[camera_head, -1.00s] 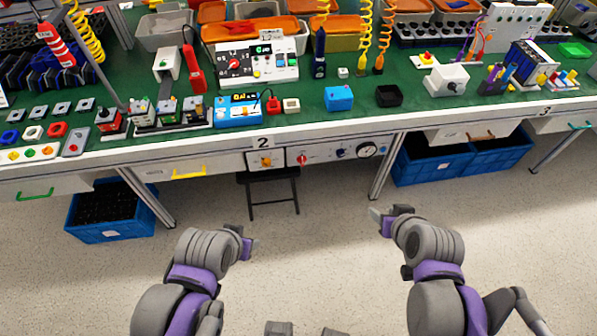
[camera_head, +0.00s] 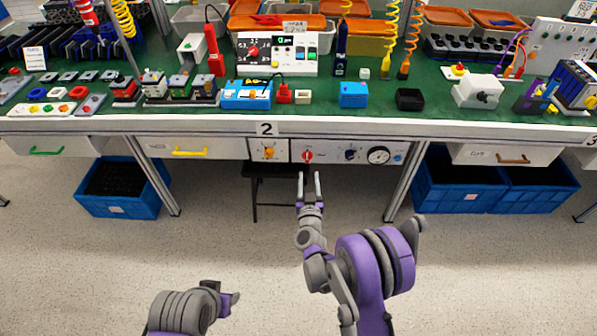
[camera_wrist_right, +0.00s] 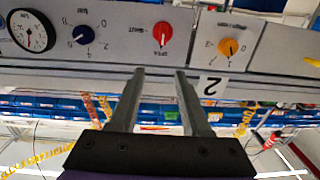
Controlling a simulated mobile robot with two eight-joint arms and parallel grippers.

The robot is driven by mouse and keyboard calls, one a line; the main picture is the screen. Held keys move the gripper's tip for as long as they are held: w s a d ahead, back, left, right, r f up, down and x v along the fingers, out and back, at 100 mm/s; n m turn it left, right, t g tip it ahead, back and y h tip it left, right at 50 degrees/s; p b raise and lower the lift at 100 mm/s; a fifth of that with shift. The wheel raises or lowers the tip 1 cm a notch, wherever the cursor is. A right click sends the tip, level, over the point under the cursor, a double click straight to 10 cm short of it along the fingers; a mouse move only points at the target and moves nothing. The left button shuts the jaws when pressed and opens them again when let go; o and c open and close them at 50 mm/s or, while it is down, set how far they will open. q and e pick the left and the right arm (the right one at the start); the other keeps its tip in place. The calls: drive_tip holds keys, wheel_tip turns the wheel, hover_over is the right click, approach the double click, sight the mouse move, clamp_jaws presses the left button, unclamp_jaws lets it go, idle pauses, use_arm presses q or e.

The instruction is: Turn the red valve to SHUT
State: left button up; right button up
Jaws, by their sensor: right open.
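The red valve (camera_head: 308,156) is a small red knob on the white front panel under the bench edge. In the right wrist view, which is upside down, the red valve (camera_wrist_right: 162,33) has a pale mark that seems to point at the OPEN lettering; the SHUT lettering is to its left there. My right gripper (camera_head: 309,176) is open and empty just in front of and below the valve, fingers pointing at the panel, apart from it. The wrist view shows both fingers (camera_wrist_right: 156,74) with a gap. My left gripper (camera_head: 233,298) is low in the head view, away from the bench; its jaws are unclear.
An orange knob (camera_head: 269,152) sits left of the valve, a dark blue knob (camera_head: 351,155) right of it, then a round gauge (camera_head: 378,156). A black stool (camera_head: 270,190) stands under the bench. Blue crates (camera_head: 122,200) stand at the sides. The floor in front is clear.

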sight(307, 159)
drive_tip(key=shift+h, duration=0.3)
drive_tip(key=w+f, duration=0.1)
drive_tip(key=w, duration=0.2)
drive_tip(key=w+f, duration=0.1)
drive_tip(key=w, duration=0.3)
drive_tip(key=w+f, duration=0.1)
drive_tip(key=w, duration=0.2)
drive_tip(key=shift+w+a+f+b, duration=0.2)
drive_tip(key=shift+a+b, duration=0.1)
drive_tip(key=shift+a, duration=0.1)
drive_tip(key=shift+s, duration=0.1)
clamp_jaws()
